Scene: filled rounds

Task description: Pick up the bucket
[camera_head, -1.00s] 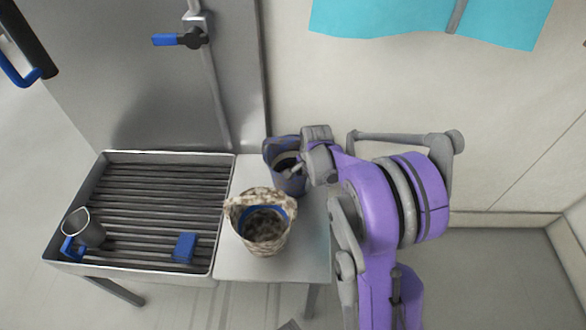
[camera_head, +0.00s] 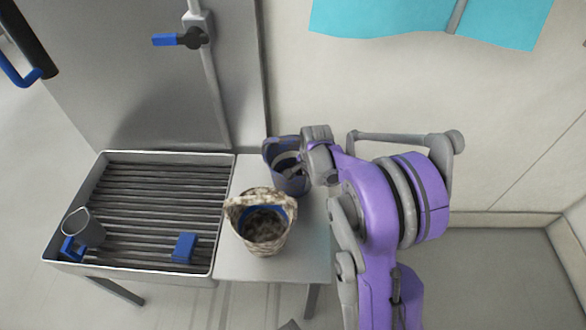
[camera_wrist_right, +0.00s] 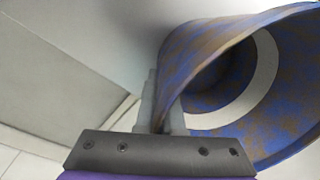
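A blue and brown mottled bucket (camera_head: 291,184) stands at the back right of the pale table, beside the wall. My right gripper (camera_head: 290,170) reaches it from the right at its rim. In the right wrist view the bucket (camera_wrist_right: 215,60) is tilted across the picture, with its open mouth and a pale ring inside showing. The two fingers of my right gripper (camera_wrist_right: 163,115) are close together, one on each side of the bucket's wall, and look shut on it. A second, beige patterned bucket (camera_head: 262,235) with a raised handle and blue inside stands in front. My left gripper is not in view.
The front right of the tabletop (camera_head: 312,255) is clear. The wall is close behind.

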